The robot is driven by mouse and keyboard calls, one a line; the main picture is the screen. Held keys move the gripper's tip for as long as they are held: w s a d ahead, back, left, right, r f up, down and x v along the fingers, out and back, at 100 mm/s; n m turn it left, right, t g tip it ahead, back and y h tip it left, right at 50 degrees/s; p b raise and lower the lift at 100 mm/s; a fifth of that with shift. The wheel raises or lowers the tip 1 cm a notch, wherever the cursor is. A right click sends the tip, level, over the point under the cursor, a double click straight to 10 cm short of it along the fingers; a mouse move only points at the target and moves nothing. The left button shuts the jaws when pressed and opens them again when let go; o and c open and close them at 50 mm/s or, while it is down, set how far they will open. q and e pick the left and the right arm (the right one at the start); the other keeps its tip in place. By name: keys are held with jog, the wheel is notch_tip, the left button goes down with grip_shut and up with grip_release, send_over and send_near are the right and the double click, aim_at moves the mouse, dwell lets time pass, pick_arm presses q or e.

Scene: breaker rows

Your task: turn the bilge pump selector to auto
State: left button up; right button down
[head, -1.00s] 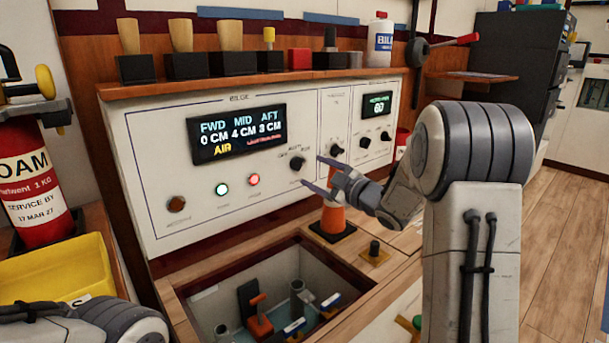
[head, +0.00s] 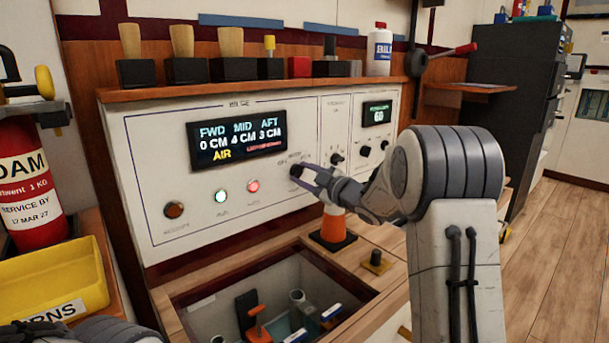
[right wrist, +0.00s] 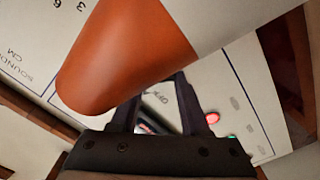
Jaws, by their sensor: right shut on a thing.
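The bilge pump selector is a small black knob (head: 296,171) on the white bilge panel (head: 150,150), right of a dark display. Its pointer is mostly covered, so I cannot tell its setting. My right gripper (head: 300,176) is shut on the knob, reaching in from the right. My left gripper is not in view.
The orange cone (head: 333,224) stands just below my right gripper. An open bilge well (head: 200,290) lies below the panel. A green lamp (head: 221,196) and a red lamp (head: 253,186) are lit.

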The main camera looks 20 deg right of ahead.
jog(key=shift+n, duration=0.3)
jog(key=n+b, duration=0.2)
jog(key=n, duration=0.1)
jog(key=shift+f, duration=0.2)
jog(key=shift+n+b, duration=1.7)
jog(key=shift+n, duration=0.8)
jog(key=shift+c, duration=1.9)
grip_release()
jog(key=shift+s+r, duration=0.1)
jog(key=shift+s, duration=0.05)
